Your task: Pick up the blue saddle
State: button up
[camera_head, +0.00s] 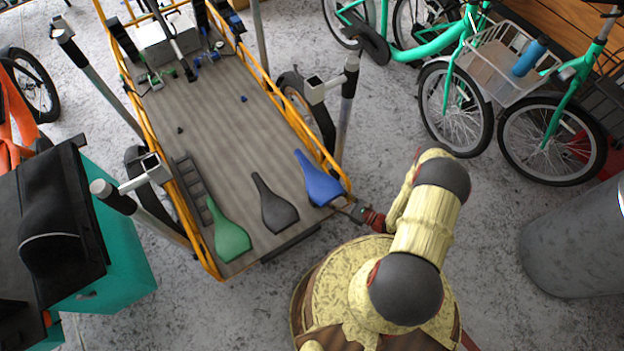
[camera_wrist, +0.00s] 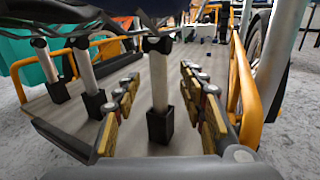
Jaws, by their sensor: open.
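The blue saddle (camera_head: 319,180) stands at the right front corner of the cargo bike's bed, beside the black saddle (camera_head: 274,205) and the green saddle (camera_head: 229,235). My gripper (camera_head: 352,210) reaches in low at that corner, partly hidden by the saddle and rail. In the wrist view my open gripper (camera_wrist: 160,76) has its yellow-padded fingers on either side of the nearest upright post (camera_wrist: 159,98), apart from it. That post has a black foot and appears to carry the blue saddle, whose dark underside crosses the top of the view.
A yellow rail (camera_head: 318,150) edges the grey bed (camera_head: 215,120). Two more posts (camera_wrist: 88,75) stand left of the fingers. Small parts and a grey box (camera_head: 165,38) lie farther back. Green bikes (camera_head: 455,95) and a grey cylinder (camera_head: 580,245) stand right.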

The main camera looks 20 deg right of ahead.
jog(key=b+x, duration=0.2)
jog(key=x, duration=0.5)
jog(key=shift+s+r, duration=0.2)
jog(key=shift+r, duration=0.1)
jog(key=shift+a, duration=0.1)
jog(key=shift+c, duration=1.4)
jog(key=c, duration=0.7)
grip_shut()
